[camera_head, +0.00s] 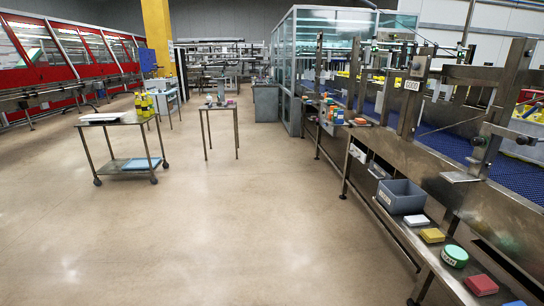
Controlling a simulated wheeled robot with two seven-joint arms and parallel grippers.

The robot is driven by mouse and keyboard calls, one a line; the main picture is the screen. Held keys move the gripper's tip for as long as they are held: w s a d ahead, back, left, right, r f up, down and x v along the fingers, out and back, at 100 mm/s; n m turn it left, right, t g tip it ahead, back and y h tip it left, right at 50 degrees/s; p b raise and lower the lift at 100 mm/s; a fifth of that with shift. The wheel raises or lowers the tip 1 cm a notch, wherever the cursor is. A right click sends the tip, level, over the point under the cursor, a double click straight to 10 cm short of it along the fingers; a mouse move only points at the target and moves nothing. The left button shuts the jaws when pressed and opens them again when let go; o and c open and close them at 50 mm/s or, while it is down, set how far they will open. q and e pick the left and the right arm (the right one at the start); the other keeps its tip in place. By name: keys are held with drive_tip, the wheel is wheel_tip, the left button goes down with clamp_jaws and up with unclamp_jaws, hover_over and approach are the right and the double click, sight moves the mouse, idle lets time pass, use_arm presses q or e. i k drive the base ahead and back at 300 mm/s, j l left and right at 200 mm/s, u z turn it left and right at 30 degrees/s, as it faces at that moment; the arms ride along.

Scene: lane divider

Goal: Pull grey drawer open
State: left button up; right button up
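No clear drawer front shows. A grey open-topped bin (402,197) with a small white label sits on the low steel shelf (440,268) at the right; it looks like a bin or a drawer, and I cannot tell whether it slides. A grey cabinet (265,103) stands far back beside the glass enclosure, too small to show any drawer or handle. Neither of my grippers is in view.
On the shelf near the bin are a white box (416,220), a yellow box (432,236), a green round container (454,256) and a red box (481,285). A wheeled cart (122,122) and a small table (219,108) stand farther back. The middle floor is clear.

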sight(382, 171)
drive_tip(key=i+l+z, duration=0.2)
drive_tip(key=i, duration=0.45)
drive_tip(key=i+j+z, duration=0.2)
drive_tip(key=i, duration=0.5)
drive_tip(key=i+z, duration=0.2)
drive_tip(key=i, duration=0.45)
drive_tip(key=i+j+z, duration=0.2)
drive_tip(key=i, duration=0.45)
